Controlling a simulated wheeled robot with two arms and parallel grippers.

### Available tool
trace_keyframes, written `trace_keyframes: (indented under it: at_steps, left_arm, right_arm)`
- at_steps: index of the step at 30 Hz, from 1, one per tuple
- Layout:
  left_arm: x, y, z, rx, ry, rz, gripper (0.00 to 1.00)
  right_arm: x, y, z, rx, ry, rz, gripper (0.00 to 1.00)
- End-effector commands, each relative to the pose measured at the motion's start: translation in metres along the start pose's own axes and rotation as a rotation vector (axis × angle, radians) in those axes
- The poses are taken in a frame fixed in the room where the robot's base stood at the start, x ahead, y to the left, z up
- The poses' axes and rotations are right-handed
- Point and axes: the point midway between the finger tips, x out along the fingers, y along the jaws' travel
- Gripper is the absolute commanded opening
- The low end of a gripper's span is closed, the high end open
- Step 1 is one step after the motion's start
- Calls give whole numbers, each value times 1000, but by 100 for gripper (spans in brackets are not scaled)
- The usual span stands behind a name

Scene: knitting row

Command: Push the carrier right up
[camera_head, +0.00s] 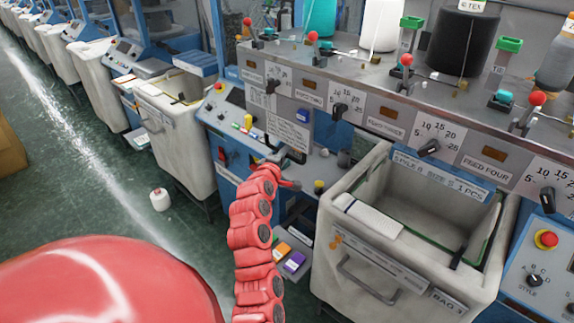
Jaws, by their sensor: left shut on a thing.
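My red left arm rises from the bottom centre, and its left gripper (287,183) is at the front of the blue knitting machine (228,172). The gripper is small and dark here, beside the opening left of the large bin. It is shut on a small part that its fingers and the arm mostly hide. I cannot make out for certain which part is the carrier. My right gripper is not in view.
A pale bin (330,235) with a folded white fabric piece (368,214) stands right of my arm. Above it are feed panels with black knobs (429,147). A white cone (160,199) lies on the green floor. More bins line the left aisle.

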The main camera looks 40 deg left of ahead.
Motion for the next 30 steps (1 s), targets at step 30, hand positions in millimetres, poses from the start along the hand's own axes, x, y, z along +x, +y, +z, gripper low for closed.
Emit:
trace_keyframes:
  at_steps: [30]
  left_arm:
    - [-30,166,-13,0,0,6,0]
  right_arm:
    - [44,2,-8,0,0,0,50]
